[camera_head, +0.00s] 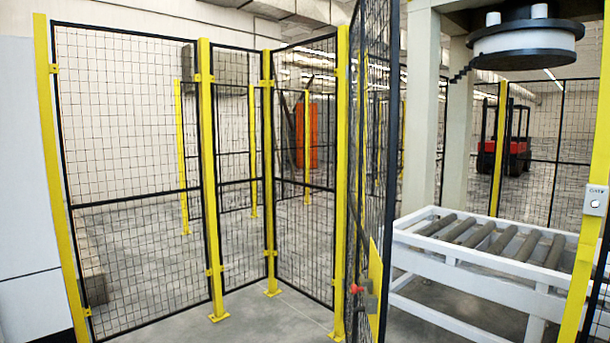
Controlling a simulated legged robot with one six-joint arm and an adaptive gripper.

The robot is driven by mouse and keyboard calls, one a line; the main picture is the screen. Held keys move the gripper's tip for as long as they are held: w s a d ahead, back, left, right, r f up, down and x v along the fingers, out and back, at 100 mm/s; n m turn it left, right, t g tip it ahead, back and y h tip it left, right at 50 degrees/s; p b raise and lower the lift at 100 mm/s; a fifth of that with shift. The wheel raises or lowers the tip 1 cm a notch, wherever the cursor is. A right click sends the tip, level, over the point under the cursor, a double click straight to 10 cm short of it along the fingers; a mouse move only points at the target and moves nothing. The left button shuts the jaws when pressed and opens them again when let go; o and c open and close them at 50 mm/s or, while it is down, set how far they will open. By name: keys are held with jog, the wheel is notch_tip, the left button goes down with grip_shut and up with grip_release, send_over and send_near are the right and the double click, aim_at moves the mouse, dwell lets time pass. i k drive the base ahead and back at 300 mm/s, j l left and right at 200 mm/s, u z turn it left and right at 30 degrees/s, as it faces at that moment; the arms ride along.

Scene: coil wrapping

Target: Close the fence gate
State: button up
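The fence gate (377,150) is a black-framed mesh panel right of centre, seen almost edge-on. It stands open at an angle beside a yellow post (341,190). A yellow plate (375,275) and a red handle or latch part (368,303) are low on the gate. To the right is a wide gap up to another yellow post (592,185), which carries a small grey box (595,200). My gripper and arm are not in view.
A white roller conveyor (480,265) stands behind the gap, under a round wrapping head (525,45). Fixed mesh panels (130,170) fill the left. A red forklift (505,150) and orange object (307,135) are far back. Bare grey floor (285,318) shows in front.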

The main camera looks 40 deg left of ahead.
aim_at(377, 283)
jog(key=j+u, duration=0.35)
jog(key=j, duration=0.5)
jog(key=j+u, duration=0.35)
jog(key=j, duration=0.5)
jog(key=i+j+u, duration=0.1)
jog(key=i, duration=0.85)
